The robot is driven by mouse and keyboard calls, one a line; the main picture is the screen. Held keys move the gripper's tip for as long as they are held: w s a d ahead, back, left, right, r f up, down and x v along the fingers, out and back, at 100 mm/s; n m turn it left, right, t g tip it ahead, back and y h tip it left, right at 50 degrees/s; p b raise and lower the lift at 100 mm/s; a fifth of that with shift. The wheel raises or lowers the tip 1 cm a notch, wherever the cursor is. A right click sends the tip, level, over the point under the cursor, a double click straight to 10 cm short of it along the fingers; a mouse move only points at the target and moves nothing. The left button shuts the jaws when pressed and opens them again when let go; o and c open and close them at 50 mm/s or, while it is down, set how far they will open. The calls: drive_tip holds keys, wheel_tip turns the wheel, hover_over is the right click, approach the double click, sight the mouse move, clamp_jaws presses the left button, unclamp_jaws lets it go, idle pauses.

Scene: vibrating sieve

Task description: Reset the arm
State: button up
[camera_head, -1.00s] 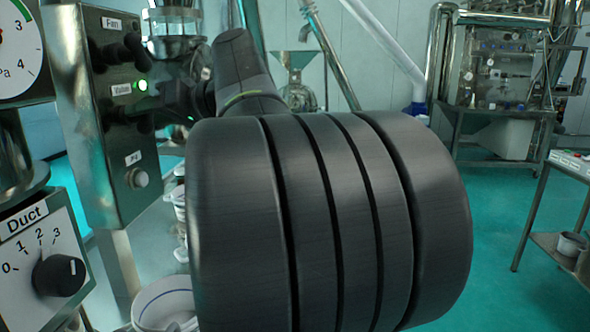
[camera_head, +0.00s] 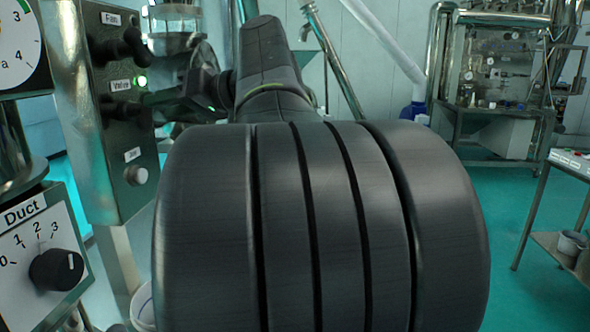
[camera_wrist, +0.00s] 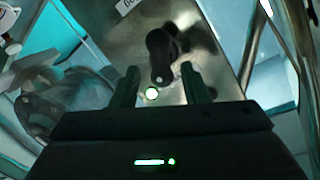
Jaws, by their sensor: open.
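My gripper (camera_wrist: 161,70) is open and empty in the wrist view, its two fingers apart. A black knob (camera_wrist: 160,50) on a metal panel lies ahead, between the fingertips in the picture, and the fingers do not close on it. In the head view my gripper (camera_head: 198,92) is partly hidden behind my arm, right of the control panel (camera_head: 118,60). The panel carries black knobs, a lit green light (camera_head: 141,81) and a silver button (camera_head: 135,175). My large dark arm link fills the lower middle.
A Duct dial (camera_head: 57,270) and a pressure gauge (camera_head: 18,50) stand close at the left. A steel machine (camera_head: 500,70) is at the back right, and a side table (camera_head: 572,160) at the right edge. Teal floor (camera_head: 500,220) lies open between them.

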sight(151, 110)
drive_tip(key=b+v, duration=0.1)
drive_tip(key=v, duration=0.8)
drive_tip(key=p+x, duration=0.2)
drive_tip(key=x, duration=1.2)
drive_tip(key=shift+a, duration=0.25)
drive_tip(key=shift+w+d+f+n+b, duration=0.1)
drive_tip(key=shift+f+n+b, duration=0.2)
drive_tip(key=shift+n+b, duration=0.15)
drive_tip(key=shift+d+r+n+t+b, duration=0.15)
drive_tip(key=shift+n+t+b, duration=0.15)
drive_tip(key=shift+n+b, duration=0.35)
drive_tip(key=shift+n+t, duration=0.3)
drive_tip(key=shift+n, duration=0.5)
drive_tip(key=n+b, duration=0.1)
drive_tip(key=n, duration=0.2)
drive_tip(key=shift+r+n+t+y, duration=0.1)
drive_tip(key=shift+n+t+y, duration=0.2)
drive_tip(key=shift+t+y, duration=0.1)
